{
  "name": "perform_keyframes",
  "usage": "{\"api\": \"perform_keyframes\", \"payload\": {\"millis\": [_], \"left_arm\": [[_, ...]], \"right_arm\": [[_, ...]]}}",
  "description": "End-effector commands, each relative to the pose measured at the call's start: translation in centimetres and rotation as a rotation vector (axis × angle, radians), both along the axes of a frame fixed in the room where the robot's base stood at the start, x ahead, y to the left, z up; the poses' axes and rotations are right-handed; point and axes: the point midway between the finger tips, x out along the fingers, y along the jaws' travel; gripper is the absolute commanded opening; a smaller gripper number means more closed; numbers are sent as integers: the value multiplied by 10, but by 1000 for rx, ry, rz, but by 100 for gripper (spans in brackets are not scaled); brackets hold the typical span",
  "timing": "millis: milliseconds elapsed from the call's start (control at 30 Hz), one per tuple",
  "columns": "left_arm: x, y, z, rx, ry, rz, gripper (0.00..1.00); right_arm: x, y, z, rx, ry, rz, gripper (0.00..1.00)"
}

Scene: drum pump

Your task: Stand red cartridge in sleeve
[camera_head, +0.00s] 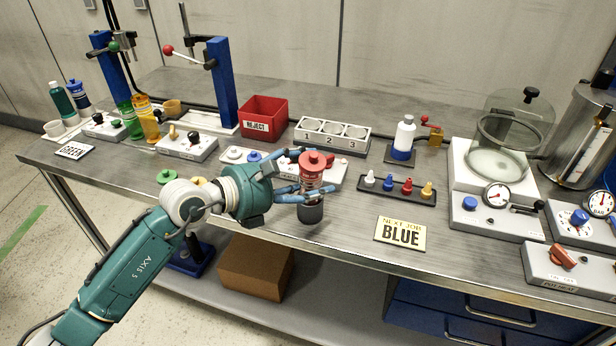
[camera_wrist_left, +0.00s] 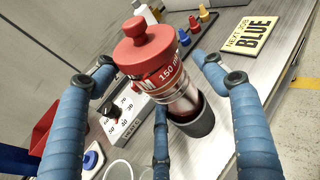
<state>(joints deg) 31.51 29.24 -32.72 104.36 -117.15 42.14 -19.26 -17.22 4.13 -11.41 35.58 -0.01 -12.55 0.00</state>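The red cartridge (camera_head: 313,165) has a red knobbed cap and a clear body marked 150. It stands roughly upright with its lower end in the dark sleeve (camera_head: 311,211) near the table's front edge. In the left wrist view the cartridge (camera_wrist_left: 158,60) and the sleeve (camera_wrist_left: 194,120) lie ahead of the palm. My left gripper (camera_head: 318,192) reaches in from the left, with its fingers around the cartridge just above the sleeve. In the wrist view the fingers are spread, with gaps on both sides of the cartridge. The sleeve's inside is hidden. My right gripper is out of view.
A NEXT JOB BLUE sign (camera_head: 400,233) lies right of the sleeve. A tray of coloured nozzles (camera_head: 396,190) and a switch panel (camera_head: 335,174) stand behind. A red reject bin (camera_head: 264,118) and a numbered rack (camera_head: 332,134) are farther back. The front edge is close.

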Motion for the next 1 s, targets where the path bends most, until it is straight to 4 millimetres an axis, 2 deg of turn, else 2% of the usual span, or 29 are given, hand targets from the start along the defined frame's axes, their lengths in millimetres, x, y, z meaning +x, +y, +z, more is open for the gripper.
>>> {"api": "perform_keyframes", "payload": {"millis": [233,367,633,800,1000], "left_arm": [[-1,1,-1,1,4,0,71],[-6,9,2,2,4,1,71],[-38,50,17,7,3,0,71],[-57,74,25,5,2,1,71],[-68,89,32,2,1,1,71]], "right_arm": [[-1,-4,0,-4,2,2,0],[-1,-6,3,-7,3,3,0],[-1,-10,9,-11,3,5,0],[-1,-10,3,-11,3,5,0],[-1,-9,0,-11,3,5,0]]}}
